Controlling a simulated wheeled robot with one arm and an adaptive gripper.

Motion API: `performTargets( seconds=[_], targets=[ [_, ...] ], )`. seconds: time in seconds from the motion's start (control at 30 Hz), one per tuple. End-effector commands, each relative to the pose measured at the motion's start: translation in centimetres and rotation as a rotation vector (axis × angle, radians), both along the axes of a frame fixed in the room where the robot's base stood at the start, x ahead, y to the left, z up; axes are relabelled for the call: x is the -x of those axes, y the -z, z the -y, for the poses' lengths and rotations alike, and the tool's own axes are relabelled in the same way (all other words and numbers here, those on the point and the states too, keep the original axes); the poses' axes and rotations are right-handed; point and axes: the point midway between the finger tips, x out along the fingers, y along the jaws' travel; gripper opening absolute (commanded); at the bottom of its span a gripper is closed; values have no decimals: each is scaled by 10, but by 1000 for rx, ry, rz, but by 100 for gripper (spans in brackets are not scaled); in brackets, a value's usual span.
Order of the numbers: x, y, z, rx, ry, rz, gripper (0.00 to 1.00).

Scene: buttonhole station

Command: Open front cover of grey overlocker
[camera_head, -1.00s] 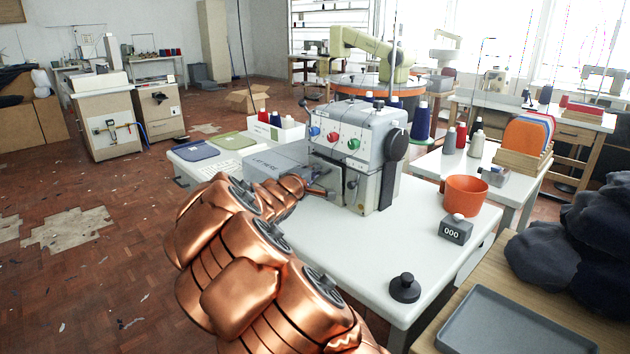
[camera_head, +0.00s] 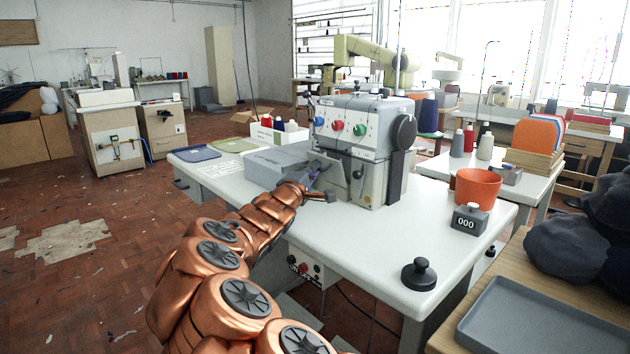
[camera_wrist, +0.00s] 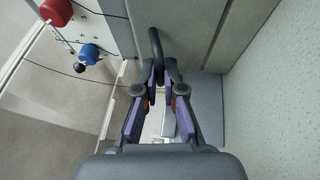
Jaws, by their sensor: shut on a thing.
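The grey overlocker (camera_head: 370,125) stands on the white table, with red, blue and green dials and a black handwheel on its right. Its front cover (camera_head: 334,174) is at the lower front, partly hidden by my wrist; how far it stands open is hard to tell. My gripper (camera_head: 318,166) is at this cover. In the wrist view, the fingertips of my gripper (camera_wrist: 160,74) close around a dark curved handle (camera_wrist: 156,43) beside grey panels. The purple-padded fingers spread apart behind the tips. Red and blue dials show at the upper left there.
A grey box (camera_head: 278,165) sits left of the overlocker on the white table (camera_head: 350,235). An orange pot (camera_head: 477,187), a counter block (camera_head: 468,219) and a black knobbed weight (camera_head: 419,274) stand to the right. The table's front middle is clear.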

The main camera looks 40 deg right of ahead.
Motion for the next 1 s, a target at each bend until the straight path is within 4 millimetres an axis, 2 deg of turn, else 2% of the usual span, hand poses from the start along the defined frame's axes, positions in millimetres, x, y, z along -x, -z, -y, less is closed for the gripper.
performTargets(
  seconds=[0.03,0.1,0.63,0.67,0.87,1.0],
  targets=[
    [0,6,-1,15,-1,0,0],
    [0,7,-2,31,-1,-1,0],
    [-1,5,-4,59,-2,-3,0],
    [-1,5,-4,59,-2,-3,11],
    [0,5,-4,59,-1,-3,32],
    [0,5,-4,59,-1,-3,34]
  ],
)
